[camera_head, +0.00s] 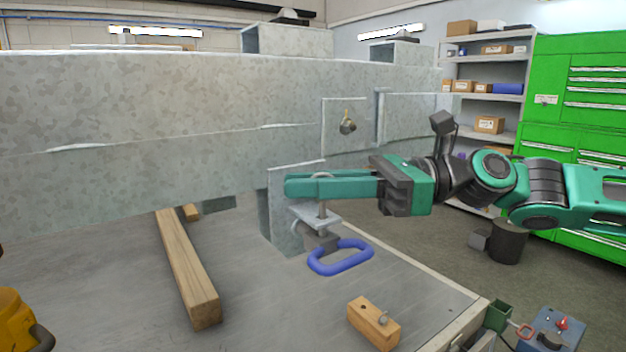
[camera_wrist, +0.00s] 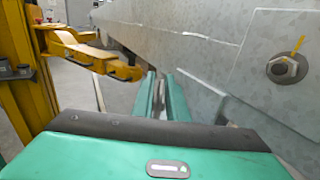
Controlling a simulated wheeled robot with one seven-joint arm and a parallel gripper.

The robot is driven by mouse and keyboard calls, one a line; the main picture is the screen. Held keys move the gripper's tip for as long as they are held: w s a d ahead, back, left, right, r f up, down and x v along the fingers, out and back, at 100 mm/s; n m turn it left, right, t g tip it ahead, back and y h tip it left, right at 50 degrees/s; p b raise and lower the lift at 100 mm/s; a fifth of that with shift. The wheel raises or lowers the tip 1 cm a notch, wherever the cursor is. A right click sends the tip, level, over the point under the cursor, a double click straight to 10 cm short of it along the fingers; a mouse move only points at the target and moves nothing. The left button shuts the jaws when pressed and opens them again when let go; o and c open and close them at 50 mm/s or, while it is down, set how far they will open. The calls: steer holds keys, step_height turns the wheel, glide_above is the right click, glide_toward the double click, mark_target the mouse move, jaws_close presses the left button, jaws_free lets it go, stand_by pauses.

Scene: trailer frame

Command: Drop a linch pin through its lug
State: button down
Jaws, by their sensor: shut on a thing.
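My gripper (camera_head: 298,187) reaches in from the right with its teal fingers level, shut on the linch pin (camera_head: 322,208). The pin's ring shows just above the fingers. Its grey shank hangs upright below them, over the grey lug plate (camera_head: 315,219). I cannot tell whether its tip is in the hole or only above it. A blue loop handle (camera_head: 340,258) sits below the lug, joined to a grey part. In the wrist view the fingers (camera_wrist: 163,88) point away beside the frame; the pin cannot be made out there.
The galvanized frame beam (camera_head: 200,100) runs behind the lug, with a bolt (camera_head: 347,126) on a plate above my gripper. A timber (camera_head: 190,270) and a small wooden block (camera_head: 373,322) lie on the grey surface. A yellow lift (camera_wrist: 85,48) stands left in the wrist view.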

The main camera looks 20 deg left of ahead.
steer(key=shift+f, duration=1)
steer(key=c, duration=1.7)
jaws_free()
steer(key=shift+o, duration=0.2)
steer(key=v, duration=1)
steer(key=shift+d, duration=0.4)
steer(key=shift+w, duration=0.1)
